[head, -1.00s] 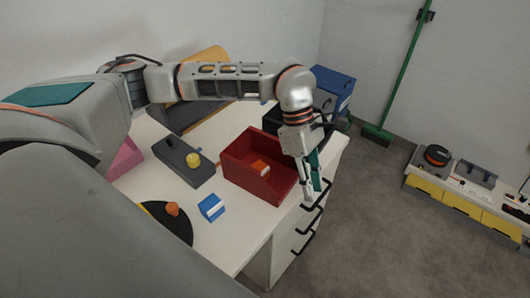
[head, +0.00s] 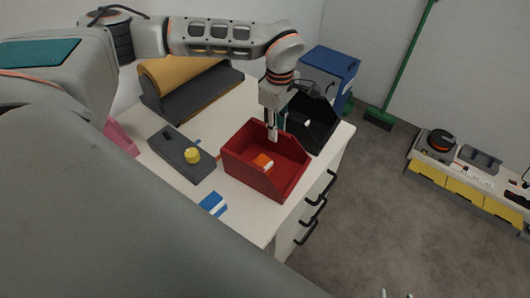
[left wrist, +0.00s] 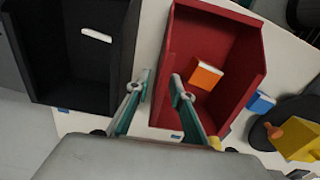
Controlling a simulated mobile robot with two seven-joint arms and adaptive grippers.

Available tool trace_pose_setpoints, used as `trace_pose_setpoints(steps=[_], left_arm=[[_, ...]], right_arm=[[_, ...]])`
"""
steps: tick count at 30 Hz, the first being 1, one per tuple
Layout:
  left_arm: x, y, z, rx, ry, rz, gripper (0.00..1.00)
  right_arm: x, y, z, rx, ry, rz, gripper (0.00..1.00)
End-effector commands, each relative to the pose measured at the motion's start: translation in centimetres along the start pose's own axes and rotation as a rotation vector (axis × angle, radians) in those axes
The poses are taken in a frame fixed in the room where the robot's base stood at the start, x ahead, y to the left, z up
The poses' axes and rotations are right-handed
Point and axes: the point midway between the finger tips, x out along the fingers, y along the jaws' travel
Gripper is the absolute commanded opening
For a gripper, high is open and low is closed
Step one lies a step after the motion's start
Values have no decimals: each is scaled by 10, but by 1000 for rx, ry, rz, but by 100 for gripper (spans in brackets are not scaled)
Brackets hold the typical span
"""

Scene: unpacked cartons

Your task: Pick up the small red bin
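The small red bin (head: 264,172) stands on the white desk, with an orange-and-white block (head: 263,162) inside. My left gripper (head: 273,132) points down at the bin's far wall, beside the black bin. One finger overlaps the red bin's interior (left wrist: 212,50) and the other lies toward the black bin (left wrist: 85,50). I cannot tell whether they touch the wall. Two pale tips at the bottom edge of the head view look like my right gripper (head: 396,294), spread apart.
The black bin (head: 318,122) stands close behind the red one, with a blue box (head: 330,68) beyond. Drawer handles (head: 312,210) stick out at the desk's side.

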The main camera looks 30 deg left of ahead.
Motion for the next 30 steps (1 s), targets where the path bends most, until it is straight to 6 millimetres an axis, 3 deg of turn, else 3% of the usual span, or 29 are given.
trace_pose_setpoints(steps=[5,13,22,23,25,30], left_arm=[[13,0,2,0,0,-3,22],[49,1,6,0,0,-2,22],[55,2,6,0,-1,1,22],[54,2,6,1,-1,1,20],[54,2,6,1,-1,1,1],[54,2,6,0,-1,0,0]], right_arm=[[-1,0,-2,0,1,0,40],[-2,1,-4,1,1,0,40],[-2,0,-4,3,1,0,40],[-2,0,-4,3,1,0,40],[-2,0,-4,3,0,0,40],[-2,0,-3,3,0,0,40]])
